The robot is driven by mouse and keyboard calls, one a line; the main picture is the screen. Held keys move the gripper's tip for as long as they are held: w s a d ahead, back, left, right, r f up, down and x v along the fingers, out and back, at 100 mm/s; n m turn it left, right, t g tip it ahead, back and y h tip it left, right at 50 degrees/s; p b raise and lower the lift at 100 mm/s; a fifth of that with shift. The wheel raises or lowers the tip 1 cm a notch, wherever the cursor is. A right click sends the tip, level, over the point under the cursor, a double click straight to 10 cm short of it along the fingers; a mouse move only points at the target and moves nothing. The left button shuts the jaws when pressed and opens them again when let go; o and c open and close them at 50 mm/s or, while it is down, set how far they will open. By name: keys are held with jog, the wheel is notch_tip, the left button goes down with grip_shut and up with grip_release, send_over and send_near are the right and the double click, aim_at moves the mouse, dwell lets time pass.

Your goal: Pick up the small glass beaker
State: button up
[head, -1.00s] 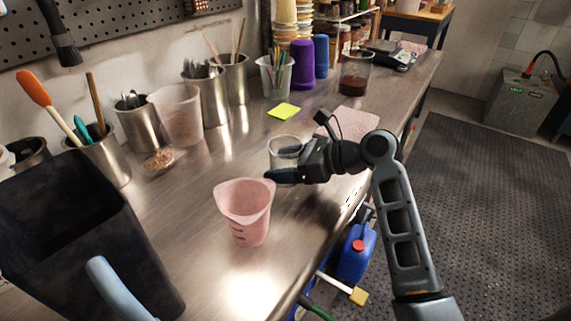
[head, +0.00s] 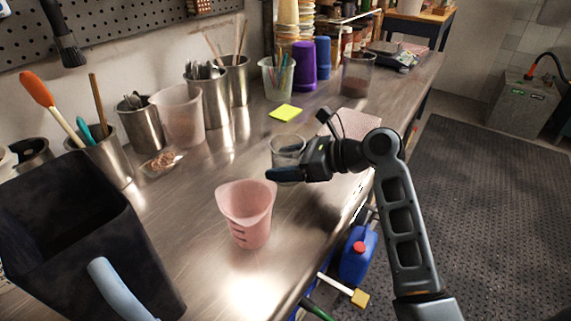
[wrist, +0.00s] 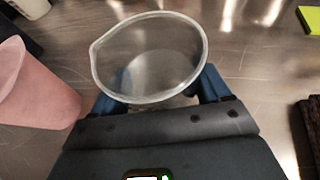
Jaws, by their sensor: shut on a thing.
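The small glass beaker (head: 287,146) is clear and stands upright on the steel bench, in the middle of the head view. In the wrist view its round rim and spout (wrist: 150,55) fill the upper middle. My gripper (head: 285,174) reaches in from the right. Its blue fingers lie on both sides of the beaker, and the gripper is shut on it. The finger pads are partly hidden behind the glass in the wrist view. I cannot tell whether the beaker's base touches the bench.
A pink measuring jug (head: 247,213) stands close in front of the beaker. A pink mat (head: 352,121) lies behind my gripper, and a yellow note (head: 285,113) lies farther back. A black bin (head: 75,235) is at the left. Metal pots line the wall.

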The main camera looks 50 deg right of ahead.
aim_at(288, 148)
jog(key=shift+r, duration=1.6)
jog(key=shift+s+d+r, duration=0.1)
jog(key=shift+d+r, duration=0.15)
jog(key=s+d+r+p, duration=0.1)
jog(key=s+d+r, duration=0.5)
jog(key=s+d, duration=0.1)
jog(key=shift+d+r, duration=0.25)
jog(key=shift+d, duration=0.5)
